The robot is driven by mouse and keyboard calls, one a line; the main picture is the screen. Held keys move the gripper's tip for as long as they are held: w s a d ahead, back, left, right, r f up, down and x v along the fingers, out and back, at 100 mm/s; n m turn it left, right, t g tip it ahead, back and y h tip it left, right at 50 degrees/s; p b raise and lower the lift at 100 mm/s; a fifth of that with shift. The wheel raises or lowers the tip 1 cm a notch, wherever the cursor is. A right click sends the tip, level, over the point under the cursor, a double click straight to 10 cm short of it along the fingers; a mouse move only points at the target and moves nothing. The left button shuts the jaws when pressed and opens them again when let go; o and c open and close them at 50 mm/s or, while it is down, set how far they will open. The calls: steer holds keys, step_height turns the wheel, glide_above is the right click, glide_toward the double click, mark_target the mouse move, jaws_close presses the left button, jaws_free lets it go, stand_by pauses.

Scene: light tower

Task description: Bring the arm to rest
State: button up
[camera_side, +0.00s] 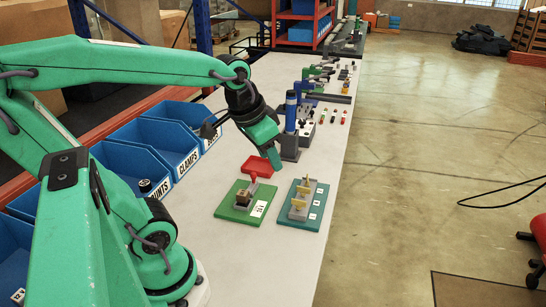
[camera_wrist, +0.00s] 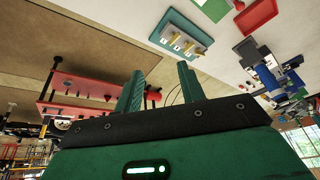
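My gripper (camera_side: 272,158) hangs over the table in the side view, with its green fingers pointing down just above the red tray. In the wrist view my gripper (camera_wrist: 160,70) shows two teal fingers spread apart with nothing between them. It is open and empty. A blue upright cylinder (camera_side: 291,112) on a dark base stands just right of and behind the gripper. Whether the fingers touch anything below is not clear, but a gap seems to show.
A red tray (camera_side: 262,166), a green board (camera_side: 228,211) and a teal board (camera_side: 308,220) with upright pieces lie on the white table (camera_side: 270,265). Blue bins (camera_side: 170,133) line the left side. Small coloured parts stand farther back. The table's front part is clear.

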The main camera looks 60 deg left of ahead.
steer(key=shift+t+h, duration=0.3)
steer(key=shift+t, duration=0.3)
steer(key=s+d, duration=0.4)
